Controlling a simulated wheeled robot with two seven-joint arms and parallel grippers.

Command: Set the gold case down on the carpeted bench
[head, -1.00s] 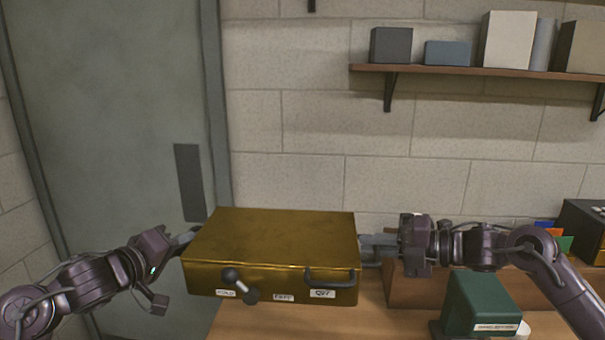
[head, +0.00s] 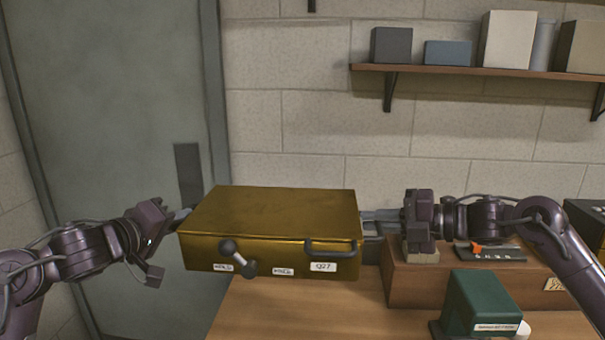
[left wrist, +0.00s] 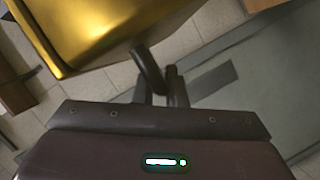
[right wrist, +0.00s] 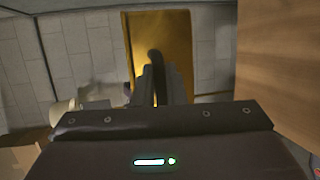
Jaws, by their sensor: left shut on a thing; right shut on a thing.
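The gold case (head: 270,215) hangs level between my two grippers, above the left part of a wooden table. Its front carries white labels, a dark crank-like knob and a dark handle. My left gripper (head: 182,214) is shut on the case's left side; the left wrist view shows the case (left wrist: 90,30) beside dark bars between the fingers. My right gripper (head: 374,222) is shut on the right side; the right wrist view shows a dark handle (right wrist: 155,65) between the fingers against the gold case (right wrist: 177,50). I cannot make out a carpeted bench.
The wooden tabletop (head: 290,310) lies below the case. A brown box (head: 450,285) and a green box (head: 480,303) stand at its right. A wall shelf (head: 480,72) with boxes is above. A grey door (head: 115,110) is at the left.

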